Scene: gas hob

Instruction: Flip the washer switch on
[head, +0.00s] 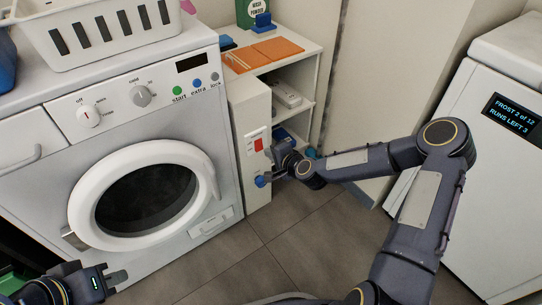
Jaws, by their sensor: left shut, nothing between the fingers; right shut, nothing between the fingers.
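The white washer (52,172) with its round door stands at the left. A red switch (258,145) in a white plate sits on the narrow white panel just right of the washer. I cannot tell from its tilt which way it is set. My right gripper (269,158) is shut and empty, close to the right of the switch plate; whether it touches is unclear. My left gripper (118,278) is shut and empty, low at the left in front of the washer, far from the switch.
A blue plug-like part (260,181) sits below the switch. A white shelf (306,52) with orange cloths (278,48) and a green box stands behind. A white basket (88,30) is on the washer. A white appliance with a display (514,113) stands right. The floor (305,225) is clear.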

